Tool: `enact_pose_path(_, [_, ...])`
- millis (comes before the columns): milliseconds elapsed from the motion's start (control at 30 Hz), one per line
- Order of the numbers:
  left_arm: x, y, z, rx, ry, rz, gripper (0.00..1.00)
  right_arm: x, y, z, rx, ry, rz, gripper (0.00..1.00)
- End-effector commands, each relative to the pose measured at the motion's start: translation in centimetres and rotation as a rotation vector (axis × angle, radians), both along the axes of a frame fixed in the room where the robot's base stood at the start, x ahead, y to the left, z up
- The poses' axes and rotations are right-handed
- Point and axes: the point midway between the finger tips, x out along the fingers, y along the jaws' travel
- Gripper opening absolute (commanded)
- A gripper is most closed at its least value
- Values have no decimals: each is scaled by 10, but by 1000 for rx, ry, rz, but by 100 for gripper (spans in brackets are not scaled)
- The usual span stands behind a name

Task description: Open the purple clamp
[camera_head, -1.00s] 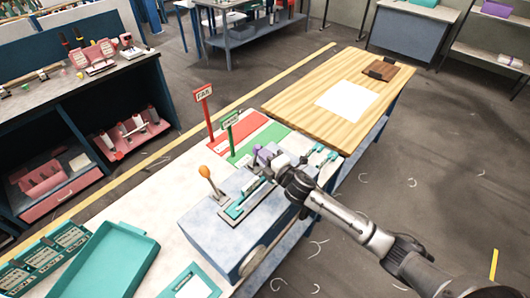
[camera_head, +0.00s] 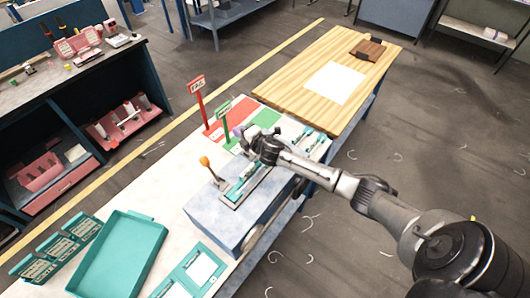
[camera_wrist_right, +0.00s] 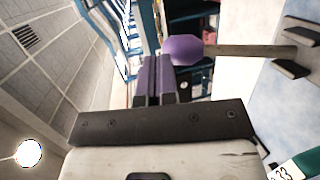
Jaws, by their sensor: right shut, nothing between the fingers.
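The purple clamp shows best in the right wrist view as a rounded purple knob (camera_wrist_right: 183,50) on a grey lever that runs to the right. In the head view a little purple (camera_head: 238,131) shows at the left side of my right gripper (camera_head: 250,140), which hides most of the clamp. My right gripper is at the far end of the blue-grey loom block (camera_head: 215,217). In the wrist view its fingers (camera_wrist_right: 154,78) are shut and empty, with the knob just beyond their tips, slightly to the right. I cannot tell whether they touch it. My left gripper is out of view.
A lever with an orange knob (camera_head: 204,161) stands on the block, left of the gripper. Red (camera_head: 196,86) and green (camera_head: 223,108) signs stand behind. A teal tray (camera_head: 120,255) lies at front left. A wooden board (camera_head: 290,92) lies beyond.

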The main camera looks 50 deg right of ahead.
Motion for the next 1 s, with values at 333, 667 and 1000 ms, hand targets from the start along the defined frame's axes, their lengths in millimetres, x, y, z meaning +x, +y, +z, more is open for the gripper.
enact_pose_path(333, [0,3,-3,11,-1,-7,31,12,1,-2,0,0,0,0])
enact_pose_path(667, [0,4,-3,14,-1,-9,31,13,0,-5,1,5,-2,0])
enact_pose_path(1000, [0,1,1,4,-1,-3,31,10,2,-3,2,7,-1,0])
